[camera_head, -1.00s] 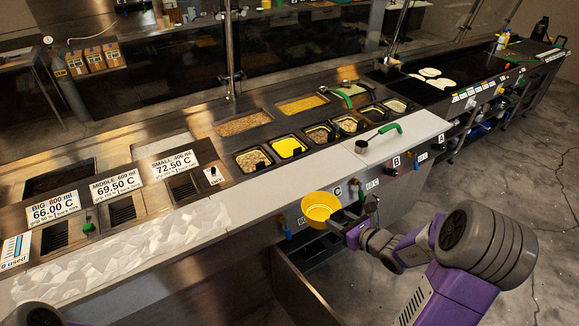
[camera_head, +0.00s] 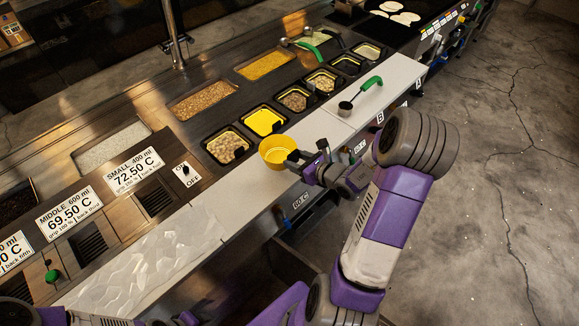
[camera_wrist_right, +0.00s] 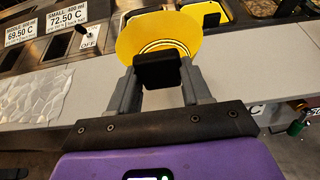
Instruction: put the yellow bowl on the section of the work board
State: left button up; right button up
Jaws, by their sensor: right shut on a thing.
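The yellow bowl (camera_head: 274,152) is at the front of the counter, above or on the pale work board (camera_head: 255,187); I cannot tell if it touches. My right gripper (camera_head: 298,160) is shut on the bowl's near rim, coming from the right. In the right wrist view, the bowl (camera_wrist_right: 158,38) shows upright beyond the gripper (camera_wrist_right: 158,72), its inside visible, with the pale board (camera_wrist_right: 225,100) behind and around it.
Black food trays, including one with yellow filling (camera_head: 263,121), lie just behind the board. A ladle with a green handle (camera_head: 371,83) rests on the board's right part. A crinkled clear sheet (camera_head: 150,262) covers the left part. The board between is bare.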

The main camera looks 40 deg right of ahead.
notch_tip(320, 180, down, 6)
jog(key=shift+w+r+b, duration=0.1)
jog(key=shift+b, duration=0.2)
jog(key=o, duration=1.3)
jog(key=shift+c, duration=0.2)
